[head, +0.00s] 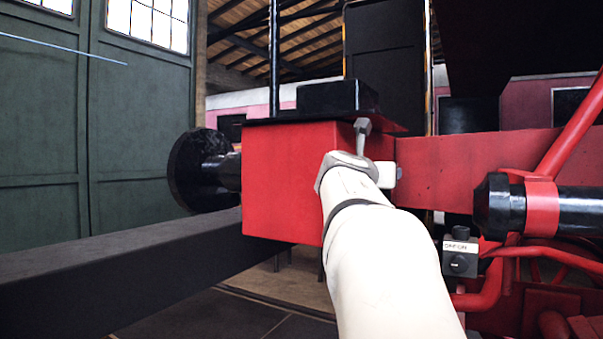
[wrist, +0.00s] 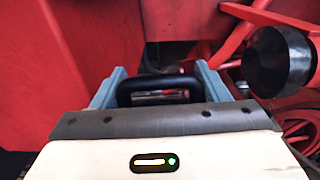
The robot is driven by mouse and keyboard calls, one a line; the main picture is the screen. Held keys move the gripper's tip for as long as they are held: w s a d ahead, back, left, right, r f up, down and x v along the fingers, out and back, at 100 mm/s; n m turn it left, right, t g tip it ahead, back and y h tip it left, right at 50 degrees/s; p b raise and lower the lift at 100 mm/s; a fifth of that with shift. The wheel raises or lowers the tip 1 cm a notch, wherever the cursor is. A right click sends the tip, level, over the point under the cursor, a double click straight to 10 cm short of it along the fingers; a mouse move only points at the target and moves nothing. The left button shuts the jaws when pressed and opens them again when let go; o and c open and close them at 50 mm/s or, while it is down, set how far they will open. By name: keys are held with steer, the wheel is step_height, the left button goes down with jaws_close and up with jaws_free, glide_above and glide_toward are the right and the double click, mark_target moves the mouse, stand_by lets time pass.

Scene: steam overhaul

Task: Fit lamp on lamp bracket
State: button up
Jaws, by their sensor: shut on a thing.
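In the wrist view my gripper (wrist: 158,82) has its two blue-grey fingers on either side of a black loop handle (wrist: 158,84). I take this handle to be part of the lamp; the lamp's body is hidden below it. In the head view my white arm reaches to the red beam end, and the pale gripper body (head: 386,175) shows only partly beyond the wrist. The fingers and the held lamp are hidden there. I cannot pick out the lamp bracket for certain in either view.
The red beam end (head: 285,185) carries a black block (head: 338,97) on top and a round black buffer (head: 190,170) at its left. A black cylinder (head: 555,210) and red pipes stand at the right. A dark beam (head: 120,260) crosses the lower left.

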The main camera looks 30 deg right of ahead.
steer(key=shift+f+b, duration=1.35)
steer(key=shift+f, duration=0.3)
steer(key=o, duration=1.1)
steer(key=shift+a, duration=0.1)
steer(key=shift+o, duration=1.3)
steer(key=shift+f, duration=0.15)
steer(key=shift+a, duration=0.1)
